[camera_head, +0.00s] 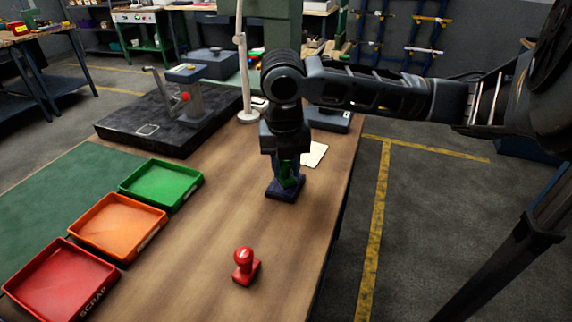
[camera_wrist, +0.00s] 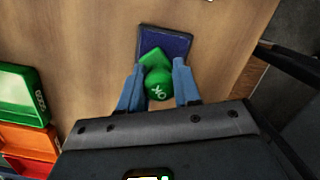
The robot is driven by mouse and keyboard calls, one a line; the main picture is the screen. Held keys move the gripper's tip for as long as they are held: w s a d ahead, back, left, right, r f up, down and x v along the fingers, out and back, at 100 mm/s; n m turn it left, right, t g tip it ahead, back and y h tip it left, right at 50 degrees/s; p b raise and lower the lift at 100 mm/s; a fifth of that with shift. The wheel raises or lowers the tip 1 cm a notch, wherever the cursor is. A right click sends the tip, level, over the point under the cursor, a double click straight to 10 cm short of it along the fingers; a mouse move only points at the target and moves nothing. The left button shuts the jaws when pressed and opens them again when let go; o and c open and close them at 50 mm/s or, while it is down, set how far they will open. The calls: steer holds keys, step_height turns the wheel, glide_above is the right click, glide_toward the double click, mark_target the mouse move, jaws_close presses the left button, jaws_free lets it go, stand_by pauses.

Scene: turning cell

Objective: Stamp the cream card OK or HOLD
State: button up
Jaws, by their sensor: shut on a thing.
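My gripper (camera_head: 287,168) is shut on the green stamp (camera_head: 289,177), whose round knob marked OK (camera_wrist: 158,86) shows between my blue fingers (camera_wrist: 159,72) in the wrist view. The stamp is over the dark blue ink pad (camera_head: 273,191), which also shows in the wrist view (camera_wrist: 176,42); I cannot tell whether its base touches the pad. The cream card (camera_head: 315,154) lies flat on the bench just behind the pad, partly hidden by my gripper. The red stamp (camera_head: 244,266) stands upright on the bench, nearer the front.
Green (camera_head: 161,184), orange (camera_head: 117,226) and red SCRAP (camera_head: 60,284) trays line the left of the wooden bench (camera_head: 200,262). A dark plate with a measuring fixture (camera_head: 150,128) and a white post (camera_head: 241,75) stand behind. The bench's right edge is close to the pad.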

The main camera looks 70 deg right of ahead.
stand_by(0.5)
steer(key=shift+r+p, duration=2.5)
steer(key=shift+r, duration=1)
